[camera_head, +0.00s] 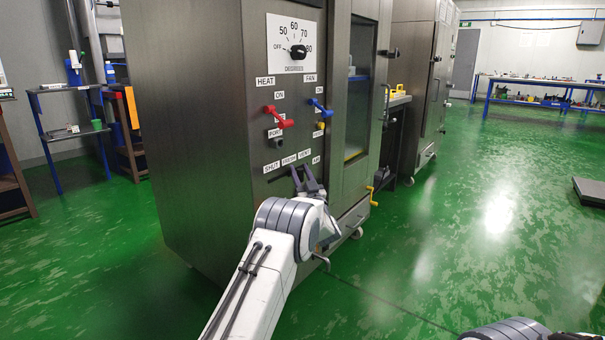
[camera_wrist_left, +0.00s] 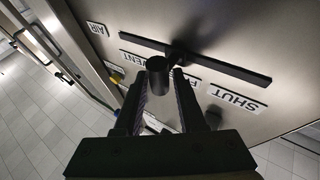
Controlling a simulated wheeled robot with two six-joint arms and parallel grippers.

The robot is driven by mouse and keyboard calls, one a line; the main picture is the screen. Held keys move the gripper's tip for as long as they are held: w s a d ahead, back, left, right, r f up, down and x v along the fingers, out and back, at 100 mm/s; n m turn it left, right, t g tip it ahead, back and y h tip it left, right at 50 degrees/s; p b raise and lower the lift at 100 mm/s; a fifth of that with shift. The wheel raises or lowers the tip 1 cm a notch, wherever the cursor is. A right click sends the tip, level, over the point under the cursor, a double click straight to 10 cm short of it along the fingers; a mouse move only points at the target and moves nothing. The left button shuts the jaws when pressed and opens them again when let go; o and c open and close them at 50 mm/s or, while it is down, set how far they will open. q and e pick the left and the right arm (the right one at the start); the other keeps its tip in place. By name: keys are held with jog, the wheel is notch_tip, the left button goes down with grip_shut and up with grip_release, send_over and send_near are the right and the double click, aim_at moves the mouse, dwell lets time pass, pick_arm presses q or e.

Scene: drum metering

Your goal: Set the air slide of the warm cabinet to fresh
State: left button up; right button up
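The warm cabinet (camera_head: 190,120) is a tall dark metal cabinet with labelled controls. Its air slide is a dark bar (camera_wrist_left: 235,70) with a black round knob (camera_wrist_left: 158,70), seen in the left wrist view. The labels SHUT (camera_wrist_left: 237,98), VENT (camera_wrist_left: 132,59) and AIR (camera_wrist_left: 97,29) show, with FRESH partly hidden behind knob and finger. The knob stands near FRESH and VENT; its exact setting I cannot tell. My left gripper (camera_head: 307,177) is open at the slide, its fingers (camera_wrist_left: 160,88) on either side of the knob. My right gripper is out of view.
Above the slide are a red HEAT lever (camera_head: 278,117), a blue FAN lever (camera_head: 319,108) and a dial (camera_head: 298,52). A glass door (camera_head: 360,90) is to the right. A yellow crank (camera_head: 374,195) sticks out low. Green floor is open on the right.

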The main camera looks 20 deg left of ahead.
pick_arm(q)
jog(key=shift+s, duration=0.1)
jog(key=shift+s+d+f, duration=0.1)
jog(key=shift+s+d, duration=0.1)
jog(key=shift+d, duration=0.05)
jog(key=p+v, duration=0.3)
jog(key=v, duration=0.6)
jog(key=shift+s+d+f+p, duration=0.2)
jog(key=shift+s+d+p, duration=0.05)
jog(key=shift+p, duration=0.15)
